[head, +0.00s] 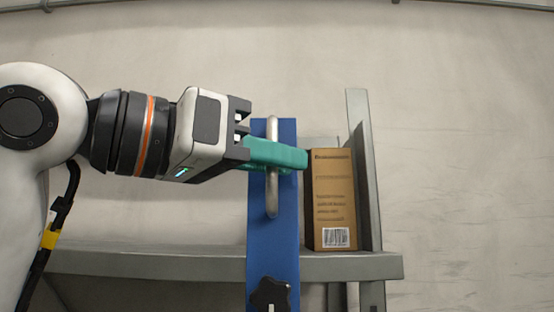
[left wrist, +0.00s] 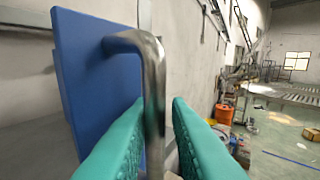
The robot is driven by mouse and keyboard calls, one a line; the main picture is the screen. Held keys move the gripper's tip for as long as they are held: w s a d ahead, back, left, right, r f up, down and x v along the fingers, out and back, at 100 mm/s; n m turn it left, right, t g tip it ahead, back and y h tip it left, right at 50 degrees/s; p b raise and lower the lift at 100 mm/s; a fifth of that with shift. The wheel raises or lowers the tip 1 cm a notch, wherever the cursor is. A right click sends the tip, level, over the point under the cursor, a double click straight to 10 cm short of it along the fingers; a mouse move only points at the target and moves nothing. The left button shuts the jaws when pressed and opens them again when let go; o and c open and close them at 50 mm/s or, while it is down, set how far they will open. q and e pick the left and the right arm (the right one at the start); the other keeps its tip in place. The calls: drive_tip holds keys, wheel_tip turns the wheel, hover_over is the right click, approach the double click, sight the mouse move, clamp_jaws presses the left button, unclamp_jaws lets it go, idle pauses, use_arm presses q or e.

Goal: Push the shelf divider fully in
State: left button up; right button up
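The shelf divider is a tall blue panel (head: 260,230) standing at the front of the grey shelf. It carries a vertical metal bar handle (head: 272,200) and a black star knob (head: 270,294) low down. My left gripper (head: 300,158) reaches in from the left, with its teal fingers across the handle. In the left wrist view the handle (left wrist: 154,90) stands between the two fingers, and a narrow gap shows on the right finger's side, so the gripper is open around it. The blue panel (left wrist: 90,80) also shows there, left of the handle. My right gripper is not in view.
A brown cardboard box (head: 333,195) stands on the shelf (head: 190,264) just right of the divider, close to the left fingertips. A grey shelf post (head: 363,170) rises right of the box. The shelf left of the divider looks empty.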

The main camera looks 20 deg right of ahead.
use_arm(q)
drive_tip(key=b+v, duration=0.4)
drive_tip(key=v, duration=0.7)
drive_tip(key=shift+a, duration=0.25)
